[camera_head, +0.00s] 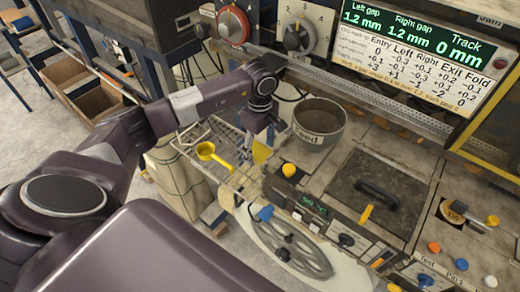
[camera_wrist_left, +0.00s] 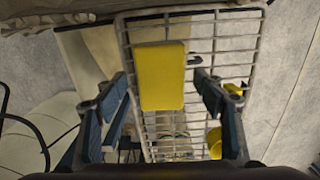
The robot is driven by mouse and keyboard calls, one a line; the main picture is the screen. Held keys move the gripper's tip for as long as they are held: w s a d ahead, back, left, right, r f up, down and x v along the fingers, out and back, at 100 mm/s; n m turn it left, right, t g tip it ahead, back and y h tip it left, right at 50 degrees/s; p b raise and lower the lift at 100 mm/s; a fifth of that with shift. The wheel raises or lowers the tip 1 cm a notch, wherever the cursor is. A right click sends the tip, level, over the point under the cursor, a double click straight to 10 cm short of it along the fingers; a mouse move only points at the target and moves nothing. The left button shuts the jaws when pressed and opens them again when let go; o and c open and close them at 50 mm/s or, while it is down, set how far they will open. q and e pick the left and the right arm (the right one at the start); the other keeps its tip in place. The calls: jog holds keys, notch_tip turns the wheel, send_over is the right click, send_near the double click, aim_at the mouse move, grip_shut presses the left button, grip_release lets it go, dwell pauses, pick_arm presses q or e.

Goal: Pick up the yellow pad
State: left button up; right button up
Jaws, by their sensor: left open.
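The yellow pad (camera_wrist_left: 162,77) is a rounded yellow block on a wire rack (camera_wrist_left: 232,45), seen in the left wrist view between my open fingers. In the head view only part of the pad (camera_head: 261,152) shows beside my left gripper (camera_head: 256,146), which hides the rest. My left gripper (camera_wrist_left: 160,100) is open, with one finger on each side of the pad and a visible gap to both. It holds nothing. My right gripper is in neither view.
A metal pot labelled Feed (camera_head: 319,124) stands close to the right of my gripper. A control panel with knobs and a large wheel (camera_head: 290,248) lies nearer. Display screens are behind.

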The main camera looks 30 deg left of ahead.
pick_arm(q)
jog(key=shift+f, duration=0.35)
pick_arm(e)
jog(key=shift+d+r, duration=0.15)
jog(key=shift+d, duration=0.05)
pick_arm(q)
jog(key=shift+c, duration=0.5)
jog(key=c, duration=1.1)
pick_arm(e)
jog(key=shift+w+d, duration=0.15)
